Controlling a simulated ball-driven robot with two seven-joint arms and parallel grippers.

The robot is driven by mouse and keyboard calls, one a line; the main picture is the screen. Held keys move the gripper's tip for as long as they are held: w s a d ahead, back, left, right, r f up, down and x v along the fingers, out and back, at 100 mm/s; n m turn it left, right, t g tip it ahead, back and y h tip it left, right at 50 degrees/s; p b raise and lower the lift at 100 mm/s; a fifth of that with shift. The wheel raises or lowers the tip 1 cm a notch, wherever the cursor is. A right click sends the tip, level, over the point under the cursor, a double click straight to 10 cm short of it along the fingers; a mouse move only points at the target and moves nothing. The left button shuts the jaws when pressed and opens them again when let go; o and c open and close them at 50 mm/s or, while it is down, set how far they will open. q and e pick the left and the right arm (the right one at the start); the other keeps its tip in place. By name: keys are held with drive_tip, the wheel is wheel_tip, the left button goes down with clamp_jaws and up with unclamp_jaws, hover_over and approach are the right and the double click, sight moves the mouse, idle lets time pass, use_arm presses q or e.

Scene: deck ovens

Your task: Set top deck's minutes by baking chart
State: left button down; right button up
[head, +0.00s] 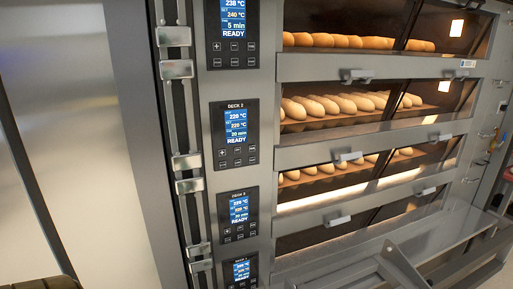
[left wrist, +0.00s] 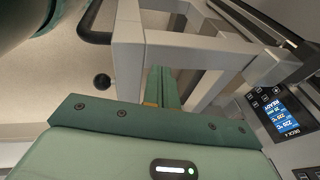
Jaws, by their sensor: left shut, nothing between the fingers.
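The top deck's control panel (head: 231,30) is at the upper edge of the head view, partly cut off. Its blue screen (head: 233,14) reads 238 °C, 240 °C, 5 min and READY. Plus and minus buttons (head: 234,46) sit below the screen. No baking chart is seen in either view. My left gripper (left wrist: 161,88) shows in the left wrist view with its green fingers shut and empty. It is near a grey metal frame, apart from the top panel. My right gripper is not in view.
The deck 2 panel (head: 236,134) reads 20 min and READY; two more panels (head: 240,215) (head: 241,271) stand below. Loaves (head: 330,105) lie behind the oven windows. Door handles (head: 356,75) stick out. A grey frame (head: 400,265) juts out low; the left wrist view shows another lit panel (left wrist: 283,115).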

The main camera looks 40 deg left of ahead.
sight(254, 50)
use_arm(q)
drive_tip(key=w+a+r+t+y+p, duration=0.1)
drive_tip(key=w+a+r+t+p, duration=0.3)
drive_tip(key=r, duration=0.9)
drive_tip(key=w+r+y+p, duration=0.1)
drive_tip(key=w+r+p, duration=0.35)
drive_tip(key=r, duration=0.85)
drive_tip(key=w+a+r+t+y+p, duration=0.1)
drive_tip(key=w+a+r+p, duration=0.1)
drive_tip(key=w+r, duration=0.8)
drive_tip(key=w+a+r+n+t+y+p, duration=0.1)
drive_tip(key=w+a+r+t, duration=0.3)
drive_tip(key=r, duration=0.6)
drive_tip(key=w+a+r+n+t+y, duration=0.1)
drive_tip(key=w+a+r+n, duration=0.1)
drive_tip(key=w+r, duration=0.6)
drive_tip(key=w+a+r+n+t+y+p, duration=0.1)
drive_tip(key=w+a+r+t, duration=0.2)
drive_tip(key=r, duration=0.9)
drive_tip(key=w+a+r+n+t+y, duration=0.1)
drive_tip(key=w+a+r+n+t, duration=0.1)
drive_tip(key=r, duration=0.8)
drive_tip(key=w+a+r+n+t+y, duration=0.2)
drive_tip(key=a+r+t, duration=0.1)
drive_tip(key=r, duration=0.7)
drive_tip(key=shift+w+a+r+n, duration=0.15)
drive_tip(key=shift+w+a+n, duration=0.15)
drive_tip(key=shift+a, duration=0.45)
